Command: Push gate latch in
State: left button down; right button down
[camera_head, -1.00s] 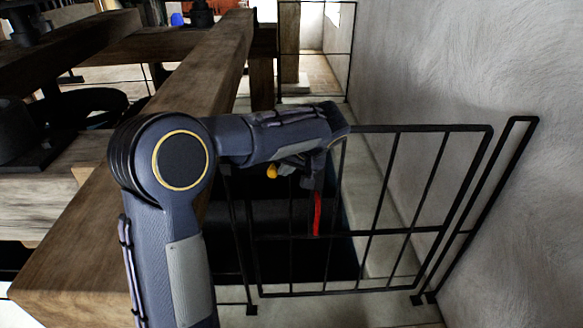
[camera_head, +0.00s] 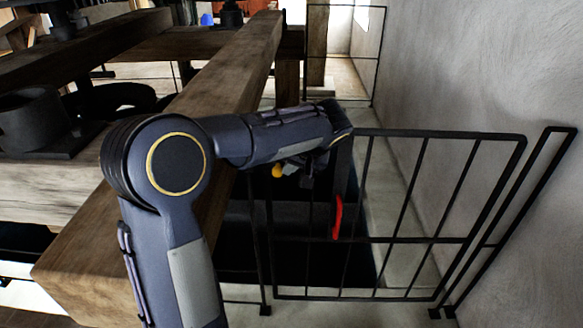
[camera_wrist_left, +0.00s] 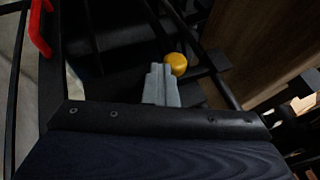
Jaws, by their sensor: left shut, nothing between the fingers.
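The black barred gate (camera_head: 464,239) stands between a wooden beam and the grey wall. A red handle (camera_head: 338,217) is on it, also at the upper left of the left wrist view (camera_wrist_left: 39,27). A yellow knob (camera_head: 278,170), seemingly the latch's, shows at the gate's left side. My left gripper (camera_head: 308,172) is beside the knob, dark and partly hidden by my forearm. In the left wrist view its grey fingers (camera_wrist_left: 161,70) are shut and empty, their tips just left of the knob (camera_wrist_left: 176,63). I cannot tell whether they touch it. My right gripper is not in view.
A thick wooden beam (camera_head: 215,95) runs beside my left arm. The plastered wall (camera_head: 480,70) closes off the right. A narrow black frame (camera_head: 500,235) stands between gate and wall. Black machine parts (camera_head: 35,120) sit at the left.

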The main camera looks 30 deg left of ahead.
pick_arm(q)
jog(key=v, duration=0.7)
jog(key=shift+d+r+p, duration=0.2)
jog(key=shift+r+p, duration=0.05)
jog(key=shift+p, duration=0.2)
jog(key=s+d+m+t+h+p, duration=0.1)
jog(key=s+d+h+p, duration=0.2)
jog(key=s, duration=0.5)
jog(key=s+d+m+t+h+p, duration=0.1)
jog(key=s+d+h+p, duration=0.2)
jog(key=s, duration=0.5)
jog(key=s+d+r+m+t+h+p, duration=0.1)
jog(key=s+d+h+p, duration=0.3)
jog(key=s, duration=0.4)
jog(key=shift+s+d+m+p, duration=0.3)
jog(key=shift+s+d+p, duration=0.1)
jog(key=shift+d+p, duration=0.35)
jog(key=shift+r, duration=0.1)
